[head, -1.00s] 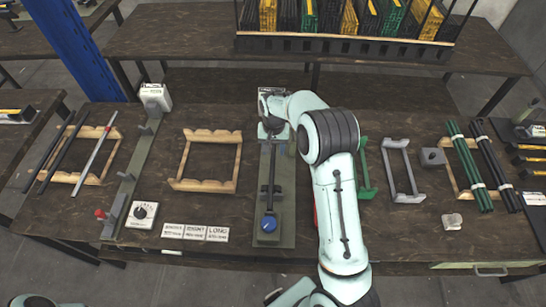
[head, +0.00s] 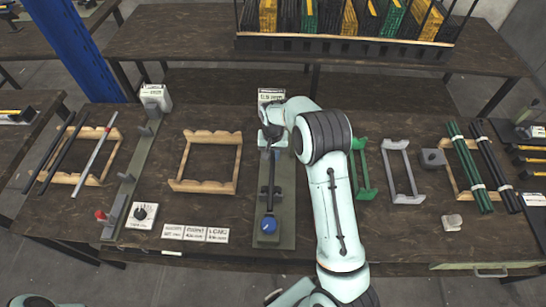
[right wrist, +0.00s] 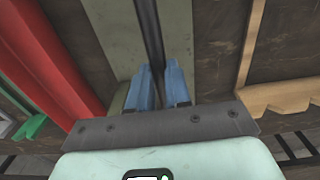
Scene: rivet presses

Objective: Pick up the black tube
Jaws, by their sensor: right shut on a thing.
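A black tube (head: 271,172) lies lengthwise along the olive press base (head: 287,215) in the middle of the table. My right gripper (head: 272,138) is at the tube's far part, mostly hidden by its own arm in the head view. In the right wrist view its two blue fingers (right wrist: 159,88) are shut on the black tube (right wrist: 150,30), which runs up out of the picture between them. Whether the tube is clear of the base, I cannot tell. My left gripper is not in view.
A blue knob (head: 269,225) is at the base's near end. A wooden rack (head: 205,185) stands to the left. Another rack (head: 92,180) with dark and grey tubes is farther left. Green (head: 362,170) and grey racks (head: 402,170) stand to the right, with green tubes (head: 468,165) beyond.

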